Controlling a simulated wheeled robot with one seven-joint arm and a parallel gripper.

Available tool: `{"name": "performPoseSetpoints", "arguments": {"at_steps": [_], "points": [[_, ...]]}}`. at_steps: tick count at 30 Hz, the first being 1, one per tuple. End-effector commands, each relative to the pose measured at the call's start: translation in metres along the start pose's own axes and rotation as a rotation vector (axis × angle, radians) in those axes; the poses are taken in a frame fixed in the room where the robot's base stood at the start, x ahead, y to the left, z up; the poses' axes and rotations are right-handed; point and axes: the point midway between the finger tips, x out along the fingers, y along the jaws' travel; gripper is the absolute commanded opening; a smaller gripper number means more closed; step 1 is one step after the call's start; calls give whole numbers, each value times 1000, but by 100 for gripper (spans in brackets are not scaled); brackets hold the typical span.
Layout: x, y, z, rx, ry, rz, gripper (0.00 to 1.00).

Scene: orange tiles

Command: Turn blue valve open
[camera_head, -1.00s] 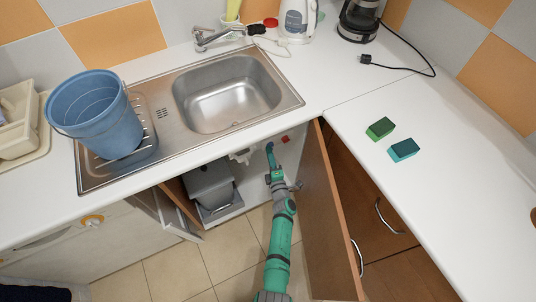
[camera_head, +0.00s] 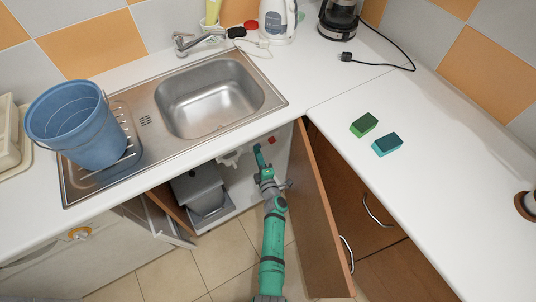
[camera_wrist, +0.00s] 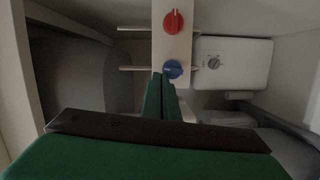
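The blue valve (camera_wrist: 173,69) is a round knob on a pale panel inside the open sink cabinet, seen in the wrist view. My gripper (camera_wrist: 162,76) points at it with its two green fingers together and nothing visible between them. The fingertips overlap the knob's lower left edge in the picture; I cannot tell whether they touch it. In the head view my gripper (camera_head: 257,149) reaches into the cabinet below the counter edge, and I cannot make out the blue valve there. A red valve (camera_wrist: 173,22) sits above the blue one; it also shows in the head view (camera_head: 271,140).
The open brown cabinet door (camera_head: 322,215) stands close to the right of my arm. A grey bin (camera_head: 203,190) is in the cabinet to the left. In the wrist view a white box (camera_wrist: 233,62) is right of the valves, and thin pipes run beside them.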

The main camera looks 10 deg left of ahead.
Motion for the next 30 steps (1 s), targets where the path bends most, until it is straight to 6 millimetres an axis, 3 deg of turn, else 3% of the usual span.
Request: {"name": "performPoseSetpoints", "arguments": {"at_steps": [30], "points": [[7, 10, 13, -2, 8, 1, 0]]}}
